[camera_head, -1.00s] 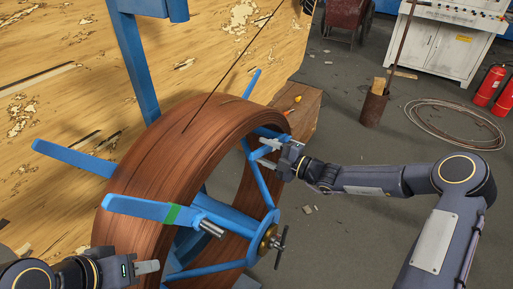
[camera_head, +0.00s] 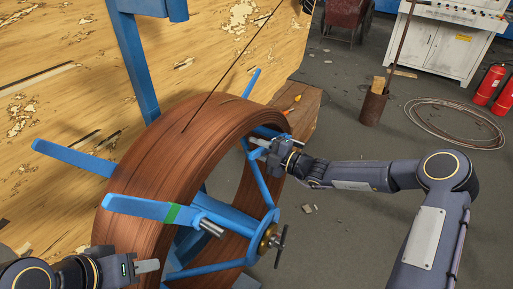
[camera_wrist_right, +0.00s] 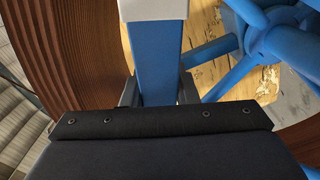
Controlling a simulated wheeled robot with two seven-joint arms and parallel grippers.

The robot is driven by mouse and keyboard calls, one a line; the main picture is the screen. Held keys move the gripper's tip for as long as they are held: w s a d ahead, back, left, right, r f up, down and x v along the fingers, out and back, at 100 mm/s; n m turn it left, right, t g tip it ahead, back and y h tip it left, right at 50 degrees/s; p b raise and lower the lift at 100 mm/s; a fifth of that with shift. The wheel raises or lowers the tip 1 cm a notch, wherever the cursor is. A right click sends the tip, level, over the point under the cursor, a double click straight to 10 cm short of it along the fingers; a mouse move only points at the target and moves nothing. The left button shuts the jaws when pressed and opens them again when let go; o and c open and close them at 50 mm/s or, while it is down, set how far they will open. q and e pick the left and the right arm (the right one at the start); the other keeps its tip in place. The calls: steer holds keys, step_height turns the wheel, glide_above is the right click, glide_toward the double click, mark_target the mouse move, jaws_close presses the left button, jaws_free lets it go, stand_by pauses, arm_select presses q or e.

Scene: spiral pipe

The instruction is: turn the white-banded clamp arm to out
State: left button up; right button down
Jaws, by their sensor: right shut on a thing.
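The white-banded clamp arm is a blue bar (camera_wrist_right: 152,60) in the right wrist view, with its white band (camera_wrist_right: 152,9) at the top edge. My right gripper (camera_wrist_right: 157,92) is shut on this bar below the band, one finger on each side. In the head view my right gripper (camera_head: 262,147) is at the far right rim of the brown coil (camera_head: 150,170), and it largely hides the held arm. My left gripper (camera_head: 147,266) is at the lower left, apart from the coil; its finger opening cannot be made out.
A green-banded blue arm (camera_head: 140,207) sticks out at the coil's front. The hub with a T-handle (camera_head: 272,240) is right of it. A wooden box (camera_head: 305,108) stands behind the coil.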

steer(key=r+m+p, duration=0.1)
steer(key=p, duration=0.1)
steer(key=w+d+r+m+p, duration=0.1)
steer(key=p, duration=0.2)
steer(key=w+r+m+p, duration=0.1)
steer(key=p, duration=0.1)
steer(key=shift+d+r+p, duration=0.15)
steer(key=shift+r+p, duration=0.2)
steer(key=shift+r, duration=0.05)
steer(key=c, duration=1.1)
jaws_free()
steer(key=shift+c, duration=0.2)
